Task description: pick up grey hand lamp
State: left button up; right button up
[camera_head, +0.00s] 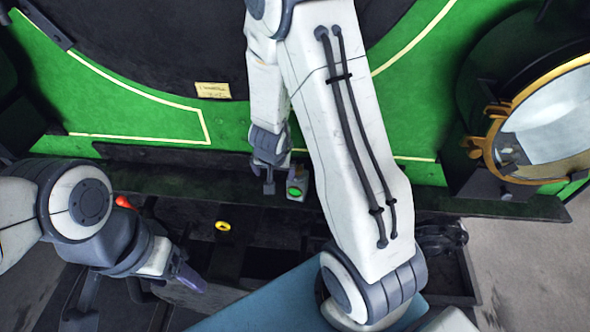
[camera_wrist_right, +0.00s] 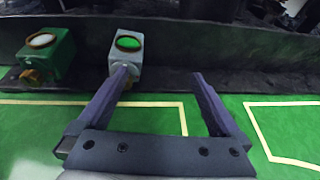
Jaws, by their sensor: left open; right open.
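The grey hand lamp (camera_head: 297,182) has a green lens and stands on the dark ledge below the green panel, partly hidden by my right forearm in the head view. In the right wrist view the grey hand lamp (camera_wrist_right: 127,48) is upright just beyond the tip of the left-hand finger. My right gripper (camera_wrist_right: 160,80) is open and empty; the lamp is not centred between its fingers. In the head view my right gripper (camera_head: 267,186) is just left of the lamp. My left gripper (camera_head: 140,297) is open at the lower left, away from the lamp.
A green lamp (camera_wrist_right: 47,55) with a pale lens stands left of the grey one in the wrist view. A large brass-rimmed headlight (camera_head: 545,125) sits at the right. A black tray (camera_head: 450,285) is at lower right. The ledge (camera_wrist_right: 230,82) right of the lamp looks clear.

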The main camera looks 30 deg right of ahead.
jog(key=m+h, duration=0.1)
jog(key=m, duration=0.1)
send_over(297, 177)
jog(key=s+a, duration=0.2)
jog(key=a, duration=0.1)
jog(key=f, duration=0.2)
jog(key=shift+g, duration=0.4)
jog(key=x, duration=0.2)
jog(key=b+x, duration=0.1)
jog(key=x, duration=0.1)
jog(key=shift+d, duration=0.4)
jog(key=shift+x, duration=0.8)
jog(key=x, duration=0.4)
jog(key=shift+d, duration=0.3)
jog(key=c, duration=1.5)
jog(key=shift+w+h, duration=0.1)
jog(key=shift+h, duration=0.2)
grip_shut()
